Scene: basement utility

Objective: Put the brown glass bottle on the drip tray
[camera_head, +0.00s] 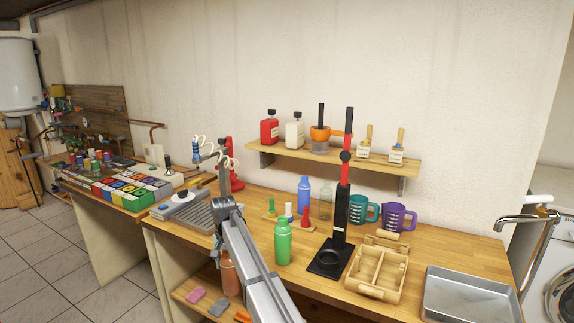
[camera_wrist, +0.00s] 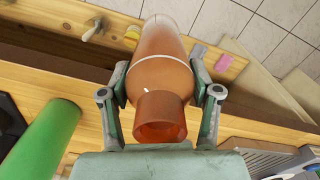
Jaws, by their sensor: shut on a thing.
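The brown glass bottle (camera_wrist: 160,80) is between the two fingers of my gripper (camera_wrist: 157,92), with its open neck toward the wrist camera. In the head view the bottle (camera_head: 229,276) hangs at the front edge of the bench, partly hidden by my arm. My gripper (camera_head: 222,247) is shut on it. A grey ridged tray (camera_head: 193,217), which looks like the drip tray, lies on the bench just left of and behind my gripper. Its ridged corner also shows at the lower right of the wrist view (camera_wrist: 272,160).
A green bottle (camera_head: 283,242) stands on the bench close to the right of my arm. Beyond it are a black stand (camera_head: 329,262), a wooden caddy (camera_head: 376,275) and a metal basin (camera_head: 470,296). A lower shelf holds pink and grey sponges (camera_head: 196,295).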

